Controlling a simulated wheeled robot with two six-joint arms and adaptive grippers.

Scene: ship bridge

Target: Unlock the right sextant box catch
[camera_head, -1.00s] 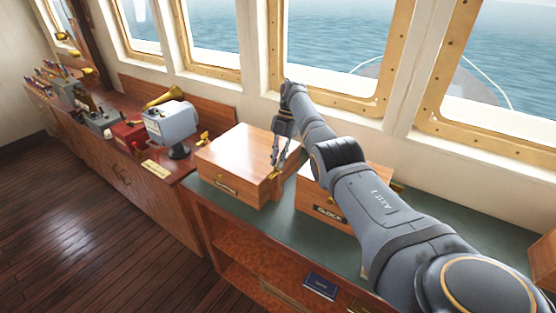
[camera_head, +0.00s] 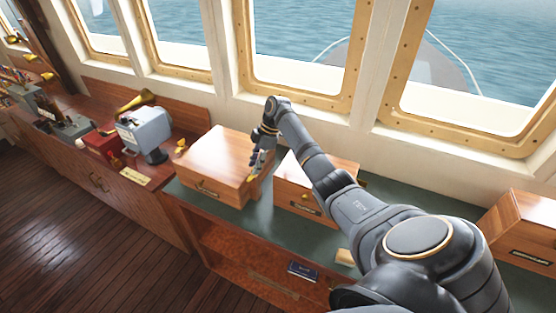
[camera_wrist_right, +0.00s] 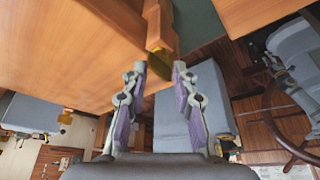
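A wooden box (camera_head: 212,160) stands on the green counter; its front label is too small to read, so I take it as the sextant box. A brass catch (camera_head: 254,178) shows at its right side. In the wrist view a brass piece (camera_wrist_right: 160,64) lies just beyond and between my fingertips, beside a wooden strip on the box (camera_wrist_right: 70,60). My right gripper (camera_head: 257,166) is at the box's right side, fingers pointing down. In the wrist view the right gripper (camera_wrist_right: 160,68) has its fingers apart with nothing gripped. Contact with the catch cannot be told. My left gripper is out of view.
A second wooden box (camera_head: 296,190) with a dark label stands close to the right, under my arm. Another box (camera_head: 527,235) is at the far right. A grey instrument (camera_head: 145,130) is to the left. Green counter (camera_head: 262,215) is bare between the first two boxes.

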